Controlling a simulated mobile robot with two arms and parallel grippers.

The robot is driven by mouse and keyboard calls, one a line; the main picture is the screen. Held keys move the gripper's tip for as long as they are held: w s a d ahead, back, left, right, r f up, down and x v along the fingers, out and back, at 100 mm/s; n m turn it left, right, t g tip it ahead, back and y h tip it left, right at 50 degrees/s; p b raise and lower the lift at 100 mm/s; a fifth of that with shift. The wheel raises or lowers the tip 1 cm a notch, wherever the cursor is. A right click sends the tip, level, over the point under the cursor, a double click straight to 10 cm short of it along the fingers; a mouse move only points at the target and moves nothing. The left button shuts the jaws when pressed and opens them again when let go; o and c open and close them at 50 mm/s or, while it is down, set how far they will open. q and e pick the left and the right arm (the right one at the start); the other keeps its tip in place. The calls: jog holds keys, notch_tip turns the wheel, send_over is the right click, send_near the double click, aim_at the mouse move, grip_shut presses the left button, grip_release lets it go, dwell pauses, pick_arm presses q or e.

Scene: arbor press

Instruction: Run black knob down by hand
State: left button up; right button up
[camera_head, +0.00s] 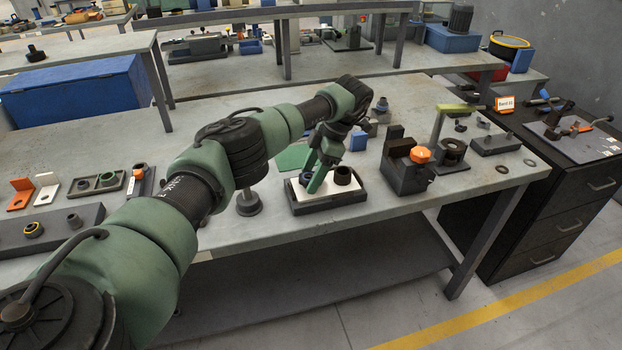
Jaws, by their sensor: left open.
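My left arm reaches in from the lower left across the workbench. My left gripper (321,170) points down, open, over a dark tray with a white liner (322,199). Its fingertips are beside a dark round, knob-like part (343,175) in the tray; whether they touch it I cannot tell. Another dark round part (305,178) in the tray is partly hidden by the fingers. I cannot tell which dark part is the black knob. A black block fixture (404,172) with an orange knob (420,154) stands right of the tray. My right gripper is not in view.
A green-handled device (440,122) and a grey block (494,144) stand farther right on the bench. Orange and white brackets (46,187) and small trays lie at left. A black drawer cabinet (568,185) stands beside the bench's right end.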

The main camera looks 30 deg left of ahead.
pick_arm(q)
jog(key=shift+w+f+n+h+b, duration=0.1)
jog(key=shift+f+n+h+b, duration=0.3)
jog(key=shift+n, duration=0.5)
jog(key=shift+r+g, duration=0.25)
jog(key=shift+g, duration=0.05)
jog(key=shift+a+r, duration=0.1)
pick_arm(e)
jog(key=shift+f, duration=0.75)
pick_arm(q)
jog(key=shift+r+p, duration=0.3)
jog(key=shift+p, duration=0.15)
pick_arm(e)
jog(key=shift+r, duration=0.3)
pick_arm(q)
jog(key=shift+c, duration=0.3)
grip_shut()
jog(key=shift+f, duration=0.1)
